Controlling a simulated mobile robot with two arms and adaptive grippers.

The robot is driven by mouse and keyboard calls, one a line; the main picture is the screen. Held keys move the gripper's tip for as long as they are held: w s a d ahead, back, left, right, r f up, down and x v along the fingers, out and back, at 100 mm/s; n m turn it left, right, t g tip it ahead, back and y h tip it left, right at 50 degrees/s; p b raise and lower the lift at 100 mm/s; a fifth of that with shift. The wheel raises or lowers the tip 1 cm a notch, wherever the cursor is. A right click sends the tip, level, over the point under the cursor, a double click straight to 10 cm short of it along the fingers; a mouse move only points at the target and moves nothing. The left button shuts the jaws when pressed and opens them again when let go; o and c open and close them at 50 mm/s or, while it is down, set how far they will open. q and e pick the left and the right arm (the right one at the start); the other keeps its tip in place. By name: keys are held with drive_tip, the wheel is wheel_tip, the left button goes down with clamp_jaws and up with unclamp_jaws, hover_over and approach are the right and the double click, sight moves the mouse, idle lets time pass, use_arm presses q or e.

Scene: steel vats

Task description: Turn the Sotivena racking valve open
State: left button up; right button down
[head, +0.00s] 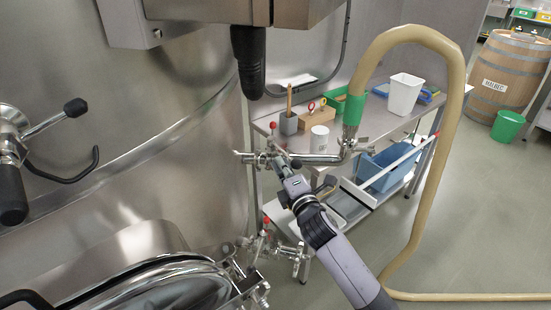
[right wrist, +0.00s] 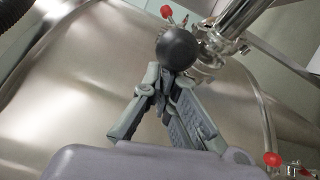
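A steel valve (head: 262,158) sticks out from the vat wall and joins the pipe end of a beige hose. I read no name on it. In the right wrist view, a black ball knob (right wrist: 177,48) stands at the fingertips of my right gripper (right wrist: 165,84). The two fingers converge just below the ball and seem shut on the handle's thin stem, which they mostly hide. In the head view my right gripper (head: 284,165) reaches the valve from the lower right. My left gripper is not in view.
A lower valve (head: 264,247) with a red tip sits beside the round hatch (head: 160,285). A steel table (head: 340,138) behind holds a white container (head: 404,94) and small tools. The beige hose (head: 437,180) loops down to the floor on the right.

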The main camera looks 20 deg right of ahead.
drive_tip(key=d+y, duration=0.1)
drive_tip(key=d+n+y+p, duration=0.1)
drive_tip(key=shift+d+r+n+g+y, duration=0.1)
drive_tip(key=shift+r+n+g+y, duration=0.15)
drive_tip(key=shift+n+g+y, duration=0.05)
use_arm(q)
drive_tip(key=b, duration=0.2)
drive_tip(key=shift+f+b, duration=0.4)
use_arm(e)
drive_tip(key=w+d+n+g+y, duration=0.1)
drive_tip(key=w+d+n+y, duration=0.2)
drive_tip(key=d, duration=0.4)
drive_tip(key=shift+w+d+f+y, duration=0.25)
drive_tip(key=shift+w+y, duration=0.3)
drive_tip(key=shift+y, duration=0.35)
drive_tip(key=shift+r, duration=0.2)
